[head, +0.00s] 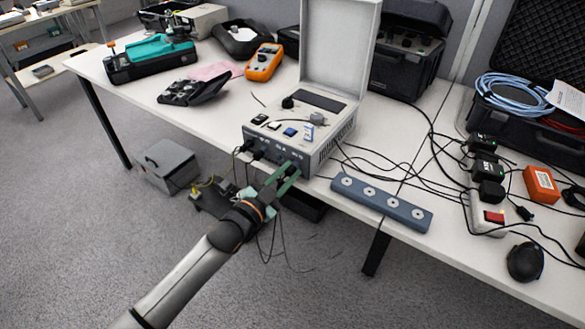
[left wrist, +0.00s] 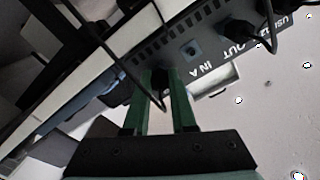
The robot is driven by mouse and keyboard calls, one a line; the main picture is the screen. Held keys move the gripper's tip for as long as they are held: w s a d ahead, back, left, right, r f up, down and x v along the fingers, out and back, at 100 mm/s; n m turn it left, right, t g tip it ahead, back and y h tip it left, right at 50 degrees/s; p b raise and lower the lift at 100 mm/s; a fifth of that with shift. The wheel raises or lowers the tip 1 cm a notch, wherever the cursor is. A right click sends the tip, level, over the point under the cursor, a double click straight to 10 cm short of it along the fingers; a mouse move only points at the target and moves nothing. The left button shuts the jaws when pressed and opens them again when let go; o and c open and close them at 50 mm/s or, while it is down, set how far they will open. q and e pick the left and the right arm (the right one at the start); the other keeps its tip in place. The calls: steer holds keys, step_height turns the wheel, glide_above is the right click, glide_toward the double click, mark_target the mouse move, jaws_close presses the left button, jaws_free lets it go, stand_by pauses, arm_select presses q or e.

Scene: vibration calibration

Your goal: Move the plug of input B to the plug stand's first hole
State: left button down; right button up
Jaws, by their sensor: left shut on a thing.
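The grey calibration unit (head: 322,148) stands at the table's front edge with its lid open. My left gripper (head: 284,172) is at its front panel, its green fingers pointing at the sockets. In the left wrist view the gripper (left wrist: 162,98) is shut on a black plug (left wrist: 160,78), beside the socket labelled IN A (left wrist: 193,48). The fingers hide the label at this plug, and I cannot tell whether it is fully seated. The plug stand (head: 381,203), a blue-grey bar with several round holes, lies on the table right of the unit. My right gripper is out of view.
Black cables (head: 345,158) run across the table between the unit and the plug stand. A power strip (head: 489,217), adapters and a black mouse (head: 525,262) lie at the right. An orange multimeter (head: 264,62) lies behind the unit. Other leads are plugged into the front panel.

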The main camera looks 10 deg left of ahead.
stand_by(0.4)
arm_select(q)
steer(key=shift+n+p, duration=0.6)
steer(key=shift+n, duration=1.4)
steer(key=n+p, duration=0.1)
steer(key=n, duration=0.1)
steer(key=shift+r+n, duration=0.1)
steer(key=shift+n, duration=0.9)
